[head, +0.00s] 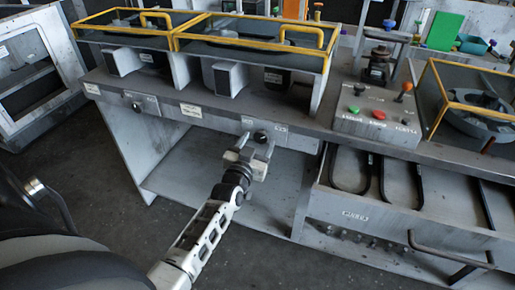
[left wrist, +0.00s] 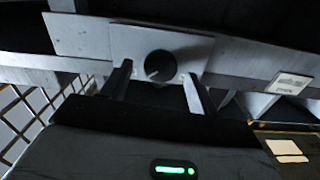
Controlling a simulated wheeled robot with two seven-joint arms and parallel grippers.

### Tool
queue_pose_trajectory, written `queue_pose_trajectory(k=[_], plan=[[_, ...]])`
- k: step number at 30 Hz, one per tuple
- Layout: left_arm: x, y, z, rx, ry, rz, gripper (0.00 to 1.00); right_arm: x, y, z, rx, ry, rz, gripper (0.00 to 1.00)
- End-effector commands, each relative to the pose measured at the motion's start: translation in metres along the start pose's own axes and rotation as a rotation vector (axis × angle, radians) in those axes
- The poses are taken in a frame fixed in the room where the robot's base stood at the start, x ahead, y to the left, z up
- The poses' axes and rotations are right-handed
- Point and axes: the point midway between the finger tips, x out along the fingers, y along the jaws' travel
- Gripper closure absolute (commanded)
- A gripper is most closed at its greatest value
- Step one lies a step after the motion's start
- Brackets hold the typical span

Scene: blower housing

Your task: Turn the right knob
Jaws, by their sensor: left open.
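The right knob (head: 260,137) is a small round black knob on a light plate on the bench's front edge. My left gripper (head: 257,145) is open just in front of this knob. In the left wrist view its two fingers (left wrist: 157,72) stand on either side of the knob, with gaps showing. The left knob (head: 136,107) sits on a similar plate farther left. My right gripper is not in view.
Two yellow-framed covers (head: 250,47) stand on the bench above the knobs. A control box (head: 377,115) with a green and a red button lies to the right. An open drawer (head: 400,215) with a handle juts out at the lower right. Below the right knob is open space.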

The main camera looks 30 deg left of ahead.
Motion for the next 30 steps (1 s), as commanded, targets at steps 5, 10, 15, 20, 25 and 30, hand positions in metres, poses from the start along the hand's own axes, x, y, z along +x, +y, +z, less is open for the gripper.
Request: queue_pose_trajectory(k=[5, 10, 15, 20, 25, 30], plan=[[0.0065, -0.0002, 0.0001, 0.000, -0.001, 0.000, 0.40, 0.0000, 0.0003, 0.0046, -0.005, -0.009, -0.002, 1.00], [0.0063, -0.0003, -0.0003, 0.000, -0.002, 0.000, 0.40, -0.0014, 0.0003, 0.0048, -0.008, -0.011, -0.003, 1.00], [0.0061, -0.0002, -0.0003, 0.000, -0.001, 0.000, 0.76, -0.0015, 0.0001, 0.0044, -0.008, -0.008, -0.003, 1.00], [0.0060, -0.0002, -0.0002, -0.001, -0.001, 0.000, 0.84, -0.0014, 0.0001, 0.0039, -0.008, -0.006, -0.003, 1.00], [0.0059, -0.0003, -0.0003, -0.021, -0.001, 0.000, 0.84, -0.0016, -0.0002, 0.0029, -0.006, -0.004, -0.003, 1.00], [0.0058, -0.0005, -0.0005, -0.088, -0.001, 0.000, 0.84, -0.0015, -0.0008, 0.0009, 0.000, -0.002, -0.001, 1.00]])
